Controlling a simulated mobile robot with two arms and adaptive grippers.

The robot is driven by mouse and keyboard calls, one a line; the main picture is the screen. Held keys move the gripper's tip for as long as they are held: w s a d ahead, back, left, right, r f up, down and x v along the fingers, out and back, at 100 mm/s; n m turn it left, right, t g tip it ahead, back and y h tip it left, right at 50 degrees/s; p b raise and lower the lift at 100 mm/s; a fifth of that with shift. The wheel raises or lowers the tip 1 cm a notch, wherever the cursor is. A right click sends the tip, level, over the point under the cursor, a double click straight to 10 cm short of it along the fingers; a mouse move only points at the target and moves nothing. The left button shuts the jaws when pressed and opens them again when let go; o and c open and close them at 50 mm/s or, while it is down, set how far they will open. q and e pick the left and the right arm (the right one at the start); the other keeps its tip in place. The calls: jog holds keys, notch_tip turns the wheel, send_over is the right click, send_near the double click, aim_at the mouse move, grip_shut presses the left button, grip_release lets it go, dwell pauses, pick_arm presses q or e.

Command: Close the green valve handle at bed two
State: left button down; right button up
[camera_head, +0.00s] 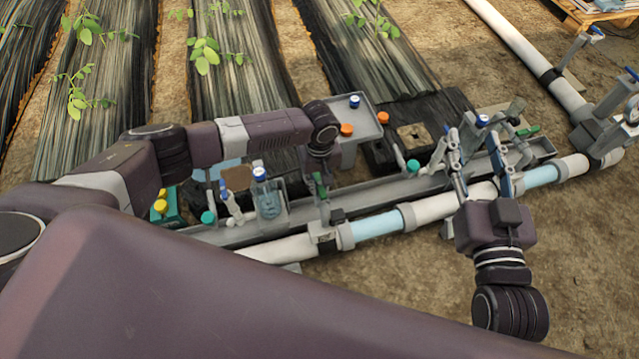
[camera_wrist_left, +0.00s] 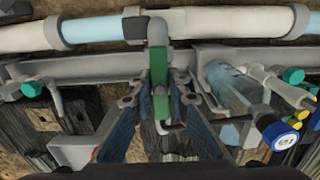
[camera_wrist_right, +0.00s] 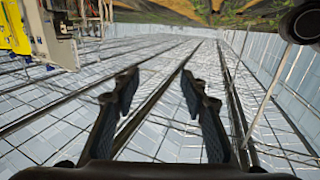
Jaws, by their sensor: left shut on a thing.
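A green valve handle (camera_wrist_left: 160,88) sits between the fingers of my left gripper (camera_wrist_left: 160,100) in the left wrist view. Its long side points away from the main pipe, in line with a grey elbow (camera_wrist_left: 158,32). In the head view the green handle (camera_head: 319,186) shows just below my left gripper (camera_head: 319,160), which partly covers it. My left gripper is shut on it. My right gripper (camera_head: 483,178) is open and empty in the head view, over the right part of the skid. Its fingers (camera_wrist_right: 160,85) stand wide apart in the right wrist view.
The main pipe (camera_head: 435,207) runs along the skid's near side. A bottle (camera_head: 267,197) with a blue cap stands left of the handle. Another green handle (camera_head: 528,131) is at the right, near my right gripper. A grey tray (camera_head: 366,105) lies behind.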

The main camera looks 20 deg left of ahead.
pick_arm(q)
jog(key=m+p, duration=0.1)
jog(key=m, duration=0.3)
jog(key=m+p, duration=0.1)
jog(key=m, duration=0.5)
jog(key=shift+m+p, duration=0.3)
jog(key=shift+p, duration=0.1)
jog(key=m, duration=0.3)
jog(key=shift+m, duration=1.6)
jog(key=m, duration=0.2)
jog(key=shift+m, duration=0.3)
jog(key=c, duration=1.8)
grip_release()
pick_arm(e)
jog(key=s+d+f+g+h, duration=0.1)
jog(key=s+d+f+g, duration=0.1)
jog(key=s+f+g, duration=0.2)
jog(key=s+d+f+g+h, duration=0.1)
jog(key=s+d+f+g, duration=0.1)
jog(key=f, duration=0.8)
jog(key=shift+s+g, duration=0.9)
jog(key=shift+g, duration=0.2)
jog(key=shift+f, duration=0.15)
